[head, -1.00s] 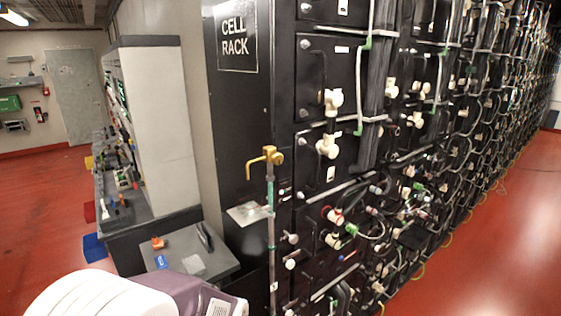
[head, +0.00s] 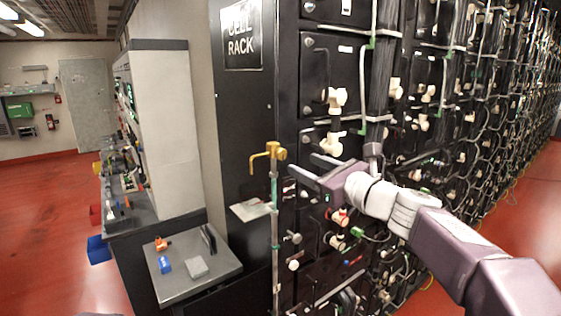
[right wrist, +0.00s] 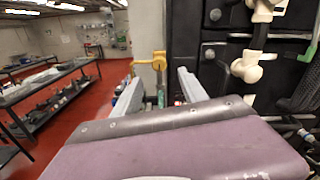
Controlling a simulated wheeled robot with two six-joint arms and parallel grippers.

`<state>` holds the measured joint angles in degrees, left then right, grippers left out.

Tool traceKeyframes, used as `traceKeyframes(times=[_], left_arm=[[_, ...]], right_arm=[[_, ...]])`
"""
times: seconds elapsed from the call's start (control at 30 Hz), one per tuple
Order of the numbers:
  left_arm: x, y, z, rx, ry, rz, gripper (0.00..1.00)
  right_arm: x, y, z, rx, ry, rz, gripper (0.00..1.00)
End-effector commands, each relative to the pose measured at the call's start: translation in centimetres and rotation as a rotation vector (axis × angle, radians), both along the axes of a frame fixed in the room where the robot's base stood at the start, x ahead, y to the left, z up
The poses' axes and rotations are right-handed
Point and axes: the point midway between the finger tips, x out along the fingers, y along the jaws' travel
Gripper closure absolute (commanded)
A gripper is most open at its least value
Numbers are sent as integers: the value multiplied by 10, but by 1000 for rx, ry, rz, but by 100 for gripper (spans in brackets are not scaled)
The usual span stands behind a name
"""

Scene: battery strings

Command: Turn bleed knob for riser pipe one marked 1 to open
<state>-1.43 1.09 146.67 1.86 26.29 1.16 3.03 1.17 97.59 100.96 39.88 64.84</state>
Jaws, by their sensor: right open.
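A thin upright riser pipe (head: 275,215), with green and metal lengths, stands in front of the black rack. A yellow bent knob or tap (head: 274,153) tops it; it also shows in the right wrist view (right wrist: 157,62). I cannot read a mark 1 on it. My right gripper (head: 302,163) is open and empty just right of the pipe top, fingers pointing left towards it. In the right wrist view the yellow top appears between and beyond the spread fingers (right wrist: 158,84), apart from them. My left gripper is not in view.
The black cell rack (head: 252,110) with white fittings, cables and hoses fills the right side. A small metal plate (head: 251,210) juts out beside the pipe. A grey shelf (head: 190,275) with small items stands lower left. Red floor (head: 50,200) is open at left.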

Motion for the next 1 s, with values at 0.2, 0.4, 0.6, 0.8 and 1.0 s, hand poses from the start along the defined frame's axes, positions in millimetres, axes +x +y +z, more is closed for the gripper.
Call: traceKeyframes(times=[0.2, 0.4, 0.6, 0.8, 1.0], left_arm=[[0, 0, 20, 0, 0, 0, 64], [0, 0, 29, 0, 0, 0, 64], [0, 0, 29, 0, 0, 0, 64], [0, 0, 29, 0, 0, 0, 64], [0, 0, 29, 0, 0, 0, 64]], right_arm=[[38, 28, 3, -1, 3, 2, 50], [61, 45, 1, -2, 3, 1, 50], [65, 48, -1, -3, 1, -1, 50], [65, 48, -1, -3, 1, -1, 72], [65, 48, -1, -3, 1, 0, 100]])
